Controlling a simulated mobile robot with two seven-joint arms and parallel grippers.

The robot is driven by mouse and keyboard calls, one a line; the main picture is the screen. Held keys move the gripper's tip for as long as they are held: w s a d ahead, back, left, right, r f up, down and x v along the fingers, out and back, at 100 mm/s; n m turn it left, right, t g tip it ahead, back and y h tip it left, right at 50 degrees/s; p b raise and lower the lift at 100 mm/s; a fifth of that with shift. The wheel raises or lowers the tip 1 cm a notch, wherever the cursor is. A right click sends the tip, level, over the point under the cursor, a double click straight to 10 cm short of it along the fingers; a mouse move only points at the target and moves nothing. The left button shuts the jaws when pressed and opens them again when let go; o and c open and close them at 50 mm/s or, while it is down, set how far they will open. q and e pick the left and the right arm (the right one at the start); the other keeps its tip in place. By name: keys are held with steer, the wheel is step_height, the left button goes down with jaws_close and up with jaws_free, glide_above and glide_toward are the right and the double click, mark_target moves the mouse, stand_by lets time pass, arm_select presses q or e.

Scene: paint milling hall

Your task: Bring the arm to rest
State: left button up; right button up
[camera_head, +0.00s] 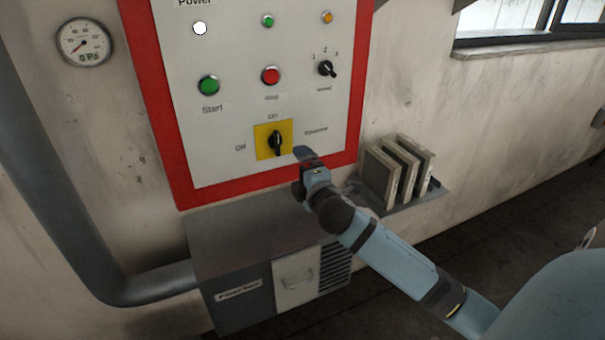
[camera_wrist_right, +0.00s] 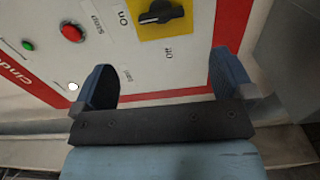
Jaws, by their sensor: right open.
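My right arm comes in from the lower right in the head view. Its gripper (camera_head: 303,156) is in front of the lower right part of the control panel (camera_head: 225,130), just right of the black rotary switch (camera_head: 276,143) on its yellow plate. In the right wrist view the gripper (camera_wrist_right: 165,85) is open, its two blue fingers wide apart with nothing between them. The rotary switch (camera_wrist_right: 160,12) shows beyond the fingers, apart from them, with its knob toward On. My left gripper is in neither view.
A grey box (camera_head: 240,285) is below the panel. A small shelf (camera_head: 425,197) with several upright books or plates (camera_head: 400,170) is right of the gripper. A thick grey pipe (camera_head: 60,190) and a gauge (camera_head: 84,42) are at the left. Bare wall lies right of the panel.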

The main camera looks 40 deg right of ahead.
steer(key=shift+s, duration=0.2)
stand_by(0.4)
steer(key=s+a+f+m+g+y+p, duration=0.6)
steer(key=s+a+f+m, duration=0.6)
steer(key=s+a+f, duration=0.9)
steer(key=s+f+y+p, duration=0.1)
steer(key=s+f, duration=0.1)
steer(key=s, duration=0.2)
steer(key=shift+a+f+g, duration=0.15)
steer(key=shift+f+g, duration=0.15)
steer(key=shift+f, duration=0.05)
